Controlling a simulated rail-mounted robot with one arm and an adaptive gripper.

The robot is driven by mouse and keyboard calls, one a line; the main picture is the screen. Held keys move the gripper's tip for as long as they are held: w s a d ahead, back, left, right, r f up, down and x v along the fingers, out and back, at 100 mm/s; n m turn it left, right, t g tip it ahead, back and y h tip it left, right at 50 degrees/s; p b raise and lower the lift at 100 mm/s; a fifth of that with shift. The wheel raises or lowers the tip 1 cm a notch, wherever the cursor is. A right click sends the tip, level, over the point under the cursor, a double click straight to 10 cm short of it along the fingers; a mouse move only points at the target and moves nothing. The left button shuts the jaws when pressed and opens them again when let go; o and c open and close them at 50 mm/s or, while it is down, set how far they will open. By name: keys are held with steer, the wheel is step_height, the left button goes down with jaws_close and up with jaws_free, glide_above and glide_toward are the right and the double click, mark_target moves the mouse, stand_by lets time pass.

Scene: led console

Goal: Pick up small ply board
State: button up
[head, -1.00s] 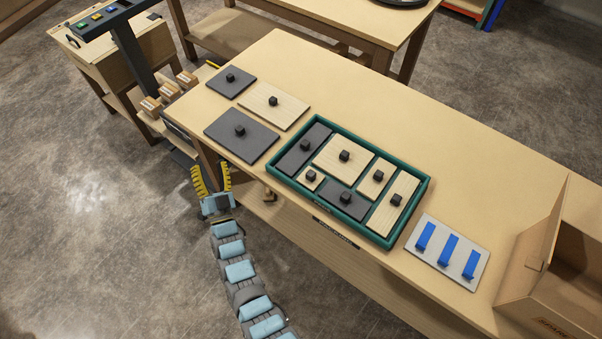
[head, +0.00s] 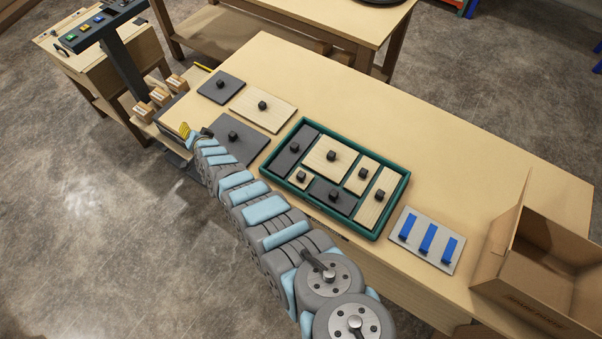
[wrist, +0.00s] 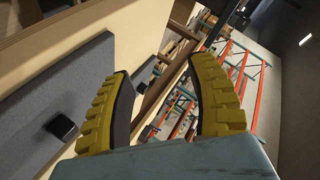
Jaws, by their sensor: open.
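The smallest ply board (head: 295,182), a light square with a black knob, lies in the near left corner of the green-rimmed tray (head: 388,209). A somewhat larger narrow ply board (head: 367,164) lies further right in the tray. Which one the task means I cannot tell for certain. My gripper (head: 185,130) is left of the tray, by the table's left end near a loose grey board (head: 245,150), and mostly hidden by my arm. In the wrist view my gripper (wrist: 160,80) has its yellow fingers apart with nothing between them. No ply board is clearly identifiable there.
Another grey board (head: 228,92) and a loose ply board (head: 278,119) lie left of the tray. A grey plate with blue strips (head: 405,250) and an open cardboard box (head: 485,260) are to the right. The table's far side (head: 420,120) is clear.

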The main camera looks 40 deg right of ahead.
steer(key=s+d+r+g+y+p, duration=0.1)
steer(key=s+d+r+g+p, duration=0.1)
steer(key=s+d+g+p, duration=0.3)
steer(key=s+d+r+g+y, duration=0.1)
steer(key=s+d+r, duration=0.1)
steer(key=s, duration=0.4)
step_height(320, 180, up, 8)
steer(key=m+g+p, duration=0.3)
steer(key=g+p, duration=0.1)
steer(key=g, duration=0.3)
glide_above(301, 174)
steer(key=shift+y, duration=0.3)
steer(key=shift+s+a+f, duration=0.1)
steer(key=shift+f, duration=3.05)
steer(key=shift+s+f, duration=0.1)
steer(key=shift+f, duration=3)
steer(key=shift+w+f, duration=0.15)
steer(key=shift+f, duration=1)
steer(key=shift+w+f, duration=0.15)
steer(key=shift+f, duration=1)
steer(key=shift+s+f, duration=0.15)
steer(key=shift+f, duration=0.2)
steer(key=shift+d, duration=0.2)
jaws_close()
